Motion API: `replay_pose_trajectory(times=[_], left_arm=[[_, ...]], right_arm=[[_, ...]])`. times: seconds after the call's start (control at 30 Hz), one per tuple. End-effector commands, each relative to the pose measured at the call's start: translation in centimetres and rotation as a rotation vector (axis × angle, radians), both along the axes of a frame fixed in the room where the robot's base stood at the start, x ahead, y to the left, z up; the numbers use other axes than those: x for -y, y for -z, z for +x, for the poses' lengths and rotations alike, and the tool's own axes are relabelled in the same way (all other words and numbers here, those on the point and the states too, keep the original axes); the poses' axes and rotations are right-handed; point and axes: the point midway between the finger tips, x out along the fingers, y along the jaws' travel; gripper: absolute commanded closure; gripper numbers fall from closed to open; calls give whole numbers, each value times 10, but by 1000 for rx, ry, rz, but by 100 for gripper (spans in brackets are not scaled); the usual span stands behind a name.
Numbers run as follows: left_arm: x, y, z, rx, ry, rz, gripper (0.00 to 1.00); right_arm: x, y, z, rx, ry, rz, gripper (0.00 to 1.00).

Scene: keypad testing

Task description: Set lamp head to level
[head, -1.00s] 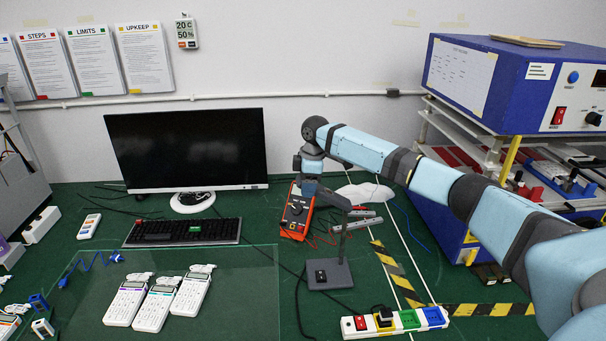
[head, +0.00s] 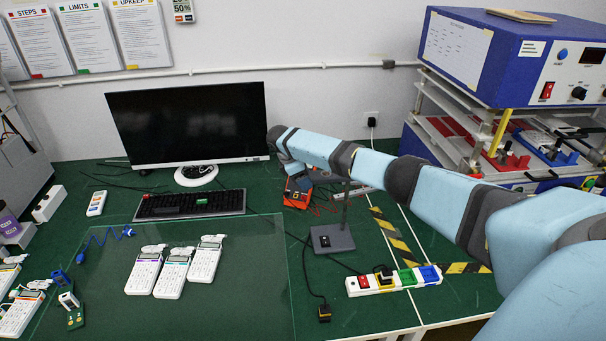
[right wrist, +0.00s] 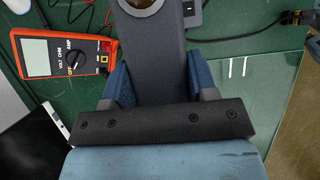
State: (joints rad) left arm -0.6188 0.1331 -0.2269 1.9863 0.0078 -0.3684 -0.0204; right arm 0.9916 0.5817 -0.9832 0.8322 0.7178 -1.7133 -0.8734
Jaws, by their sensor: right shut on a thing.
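The desk lamp stands upright on the green table, right of the keyboard. Its dark grey base (head: 332,240) and thin stem (head: 346,207) show in the head view, while its head is mostly hidden there by my right arm. In the right wrist view the grey lamp head (right wrist: 152,50) runs between the blue finger pads of my right gripper (right wrist: 160,84), which is shut on it. In the head view my right gripper (head: 312,178) is small and partly hidden. The head's exact tilt cannot be told. My left gripper is out of view.
An orange multimeter (head: 296,192) with loose leads lies close by the gripper; it also shows in the wrist view (right wrist: 62,55). A power strip (head: 393,281) lies at front right. A monitor (head: 187,124), keyboard (head: 190,205) and several white keypads (head: 174,274) are left. A blue instrument (head: 500,55) stands right.

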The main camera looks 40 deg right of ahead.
Motion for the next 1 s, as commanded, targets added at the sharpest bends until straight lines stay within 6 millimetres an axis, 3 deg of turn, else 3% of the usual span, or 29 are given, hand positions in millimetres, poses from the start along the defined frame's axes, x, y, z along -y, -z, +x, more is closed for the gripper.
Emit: replay_pose_trajectory(times=[0.5,0.53,0.63,1.0], left_arm=[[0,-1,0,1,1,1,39],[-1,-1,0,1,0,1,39],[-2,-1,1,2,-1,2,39],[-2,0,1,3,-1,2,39]], right_arm=[[1,5,-1,-13,0,-19,90],[1,5,-1,-13,0,-20,43],[1,5,-1,-13,0,-19,21],[-2,-2,2,-9,0,-17,21]])
